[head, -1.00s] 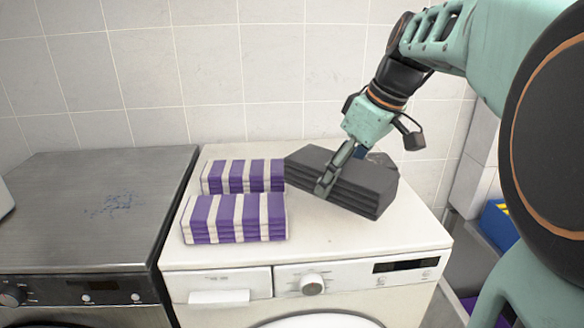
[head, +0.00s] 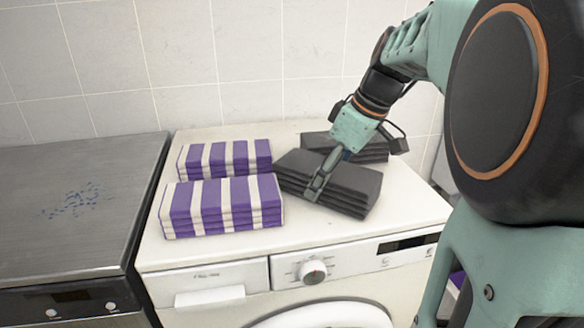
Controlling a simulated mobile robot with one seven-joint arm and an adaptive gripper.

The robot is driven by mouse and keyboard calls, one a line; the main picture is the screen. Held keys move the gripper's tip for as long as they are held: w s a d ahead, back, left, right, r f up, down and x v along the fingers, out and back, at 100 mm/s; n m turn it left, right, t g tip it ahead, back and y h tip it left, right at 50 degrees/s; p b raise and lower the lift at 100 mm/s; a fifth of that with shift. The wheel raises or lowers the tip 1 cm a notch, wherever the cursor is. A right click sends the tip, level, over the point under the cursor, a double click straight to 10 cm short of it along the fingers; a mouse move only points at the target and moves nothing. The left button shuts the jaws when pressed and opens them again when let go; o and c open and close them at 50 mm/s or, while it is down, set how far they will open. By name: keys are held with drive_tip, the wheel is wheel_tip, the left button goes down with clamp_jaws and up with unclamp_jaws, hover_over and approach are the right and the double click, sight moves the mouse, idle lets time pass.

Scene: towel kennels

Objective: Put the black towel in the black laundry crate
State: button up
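Two folded black towel stacks show in the head view. The nearer black towel (head: 352,182) is at the middle of the white washing machine's top, right of the striped towels. My gripper (head: 318,183) points down onto its left part, one finger lying across its near side; the other finger is hidden. The gripper appears shut on this towel. I cannot tell whether the towel touches the top or is just above it. The farther black towel (head: 372,153) lies behind it, partly hidden by my arm. No black laundry crate is in view.
Two purple-and-white striped towels (head: 222,205) lie on the left of the white washing machine (head: 300,245). A tiled wall is behind. My arm hides much of the right side.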

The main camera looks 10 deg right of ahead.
drive_tip(key=shift+d, duration=0.1)
drive_tip(key=shift+f, duration=0.15)
drive_tip(key=o, duration=1.4)
drive_tip(key=shift+o, duration=0.2)
